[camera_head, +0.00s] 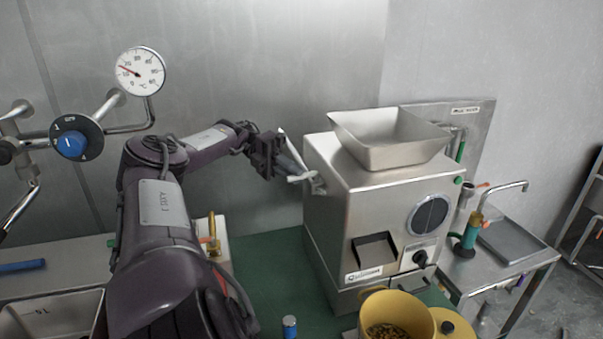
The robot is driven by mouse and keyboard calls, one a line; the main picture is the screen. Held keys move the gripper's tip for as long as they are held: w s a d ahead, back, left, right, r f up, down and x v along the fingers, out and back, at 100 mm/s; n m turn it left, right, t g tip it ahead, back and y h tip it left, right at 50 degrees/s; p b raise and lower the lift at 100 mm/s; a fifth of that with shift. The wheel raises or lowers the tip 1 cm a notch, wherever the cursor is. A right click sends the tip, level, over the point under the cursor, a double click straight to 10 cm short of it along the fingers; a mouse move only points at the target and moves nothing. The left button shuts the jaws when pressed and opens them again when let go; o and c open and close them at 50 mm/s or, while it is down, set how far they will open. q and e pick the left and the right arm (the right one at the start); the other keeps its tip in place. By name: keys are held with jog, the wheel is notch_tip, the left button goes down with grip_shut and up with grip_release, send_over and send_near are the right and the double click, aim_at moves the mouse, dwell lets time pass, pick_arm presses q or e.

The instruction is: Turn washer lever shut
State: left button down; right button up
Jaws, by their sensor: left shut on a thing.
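My left arm reaches in from the left, and its left gripper (302,174) is at the left side of the steel bean grinder (345,215). The gripper is shut on a small grey lever-like part by the grinder's side wall. The fingers hide most of this part, so its angle is hard to read. I cannot tell for sure that it is the washer lever. My right gripper is out of view.
A steel hopper (390,139) tops the grinder. A yellow container (398,312) with beans stands in front. A dial gauge (140,71) and blue knob (70,144) are at left. A steel side table with a tap (503,188) stands right. Green mat (272,262) shows left of the grinder.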

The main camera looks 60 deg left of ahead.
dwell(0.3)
pick_arm(q)
jog(key=c, duration=1.5)
grip_release()
jog(key=shift+w, duration=0.1)
jog(key=shift+o, duration=0.2)
jog(key=shift+o, duration=0.3)
notch_tip(320, 180, up, 5)
jog(key=p, duration=0.3)
jog(key=shift+a, duration=0.1)
jog(key=o, duration=1)
jog(key=r+p, duration=0.3)
jog(key=shift+w+a+r, duration=0.2)
jog(key=shift+a, duration=0.2)
notch_tip(320, 180, up, 3)
jog(key=p, duration=0.3)
jog(key=shift+d+r, duration=0.1)
jog(key=c, duration=1.1)
jog(key=shift+o, duration=0.2)
notch_tip(320, 180, up, 8)
jog(key=d+p, duration=0.1)
jog(key=p, duration=0.7)
jog(key=shift+s+r+p, duration=0.25)
jog(key=shift+p, duration=0.1)
